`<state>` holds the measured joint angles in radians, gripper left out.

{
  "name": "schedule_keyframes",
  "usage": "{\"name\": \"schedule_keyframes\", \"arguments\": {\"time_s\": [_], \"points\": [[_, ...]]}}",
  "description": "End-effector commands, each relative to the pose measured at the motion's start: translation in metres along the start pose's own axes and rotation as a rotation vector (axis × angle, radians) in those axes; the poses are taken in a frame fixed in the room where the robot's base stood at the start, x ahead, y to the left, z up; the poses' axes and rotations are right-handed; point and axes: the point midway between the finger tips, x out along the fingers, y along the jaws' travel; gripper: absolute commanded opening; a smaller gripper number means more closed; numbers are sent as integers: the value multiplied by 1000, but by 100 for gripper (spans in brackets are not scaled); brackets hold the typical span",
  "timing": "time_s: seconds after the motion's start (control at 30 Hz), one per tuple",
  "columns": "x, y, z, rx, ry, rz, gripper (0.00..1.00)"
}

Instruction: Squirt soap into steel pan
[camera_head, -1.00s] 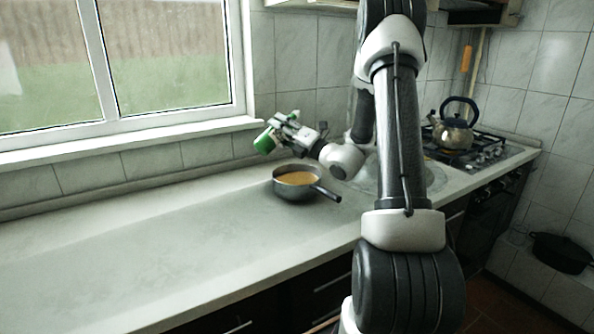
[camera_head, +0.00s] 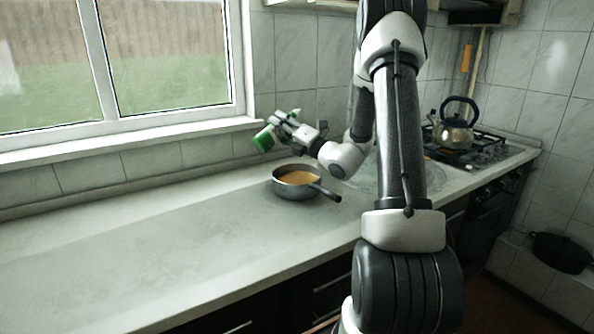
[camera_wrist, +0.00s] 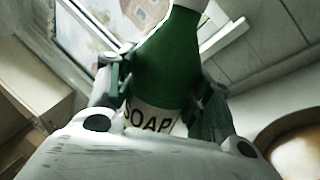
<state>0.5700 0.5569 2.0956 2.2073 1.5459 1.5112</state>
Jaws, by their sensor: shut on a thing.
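A green soap bottle (camera_head: 264,139) with a white label reading "SOAP" is in my gripper (camera_head: 283,124). In the wrist view the bottle (camera_wrist: 171,55) sits between the two fingers of my gripper (camera_wrist: 163,88), which is shut on it. The bottle is tilted and held in the air above and slightly left of the steel pan. The steel pan (camera_head: 282,189) stands on the counter with a brownish inside and a dark handle pointing to the lower right. Part of the pan (camera_wrist: 262,140) also shows at the right of the wrist view. No soap stream is visible.
The counter (camera_head: 130,250) is clear to the left of the pan. A window (camera_head: 160,55) and tiled wall stand behind. A kettle (camera_head: 453,132) sits on the stove at right. A dark pot (camera_head: 562,252) is at the far right.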

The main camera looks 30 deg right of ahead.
Motion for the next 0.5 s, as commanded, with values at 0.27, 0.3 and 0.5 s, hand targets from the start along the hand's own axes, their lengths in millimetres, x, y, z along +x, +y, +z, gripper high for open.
{"name": "schedule_keyframes", "arguments": {"time_s": [0.27, 0.3, 0.5], "points": [[0, 0, 0, 13, -4, 1, 19], [0, 0, 0, 14, -5, 1, 19], [0, 0, -1, 24, -7, 1, 19]]}}
